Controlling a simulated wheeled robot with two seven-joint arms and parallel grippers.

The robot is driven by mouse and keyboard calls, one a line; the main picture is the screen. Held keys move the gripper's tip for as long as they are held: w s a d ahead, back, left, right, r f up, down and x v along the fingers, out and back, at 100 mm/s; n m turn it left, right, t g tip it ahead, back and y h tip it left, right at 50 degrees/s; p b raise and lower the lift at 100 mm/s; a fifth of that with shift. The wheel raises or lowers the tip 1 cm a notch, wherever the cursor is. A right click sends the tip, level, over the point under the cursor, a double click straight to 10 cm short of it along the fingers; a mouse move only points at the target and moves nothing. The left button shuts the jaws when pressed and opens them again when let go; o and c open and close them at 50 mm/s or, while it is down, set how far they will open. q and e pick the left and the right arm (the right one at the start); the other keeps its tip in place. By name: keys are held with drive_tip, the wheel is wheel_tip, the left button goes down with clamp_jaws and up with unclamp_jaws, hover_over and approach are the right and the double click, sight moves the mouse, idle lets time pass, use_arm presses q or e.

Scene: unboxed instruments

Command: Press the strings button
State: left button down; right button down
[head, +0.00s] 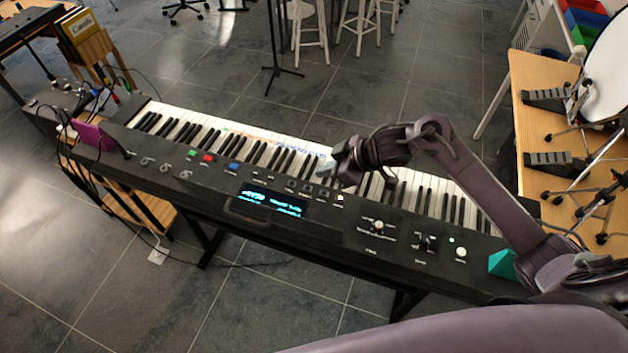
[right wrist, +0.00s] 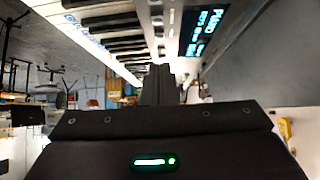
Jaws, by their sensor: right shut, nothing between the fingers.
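A long black keyboard (head: 180,185) with white and black keys runs across the head view. Its lit blue screen (head: 272,199) shows text, and in the right wrist view the screen (right wrist: 205,30) seems to read "PIANO". A row of small buttons (head: 306,188) lies behind and right of the screen; one at its right end (head: 340,198) is lit white. Their labels are too small to read, so I cannot tell which is strings. My right gripper (head: 326,170) is shut and empty, over the keys close to this row. It also shows in the right wrist view (right wrist: 158,78).
Green, red and blue buttons (head: 207,158) and knobs (head: 378,225) sit on the panel. A purple object (head: 92,136) stands at the keyboard's left end and a teal block (head: 502,264) at its right. A wooden table (head: 535,130) stands at right. Stools (head: 310,25) stand behind.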

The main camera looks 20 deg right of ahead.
sight(304, 187)
drive_tip(key=x, duration=0.4)
drive_tip(key=shift+r, duration=0.15)
wheel_tip(304, 187, down, 4)
drive_tip(key=shift+w+a+r+p, duration=0.1)
drive_tip(key=shift+r+p, duration=0.15)
drive_tip(key=shift+p, duration=0.35)
drive_tip(key=shift+f, duration=0.45)
use_arm(q)
drive_tip(key=shift+s+a+r, duration=0.1)
drive_tip(key=shift+s+r, duration=0.55)
drive_tip(key=shift+s, duration=0.25)
use_arm(e)
drive_tip(key=shift+f, duration=0.1)
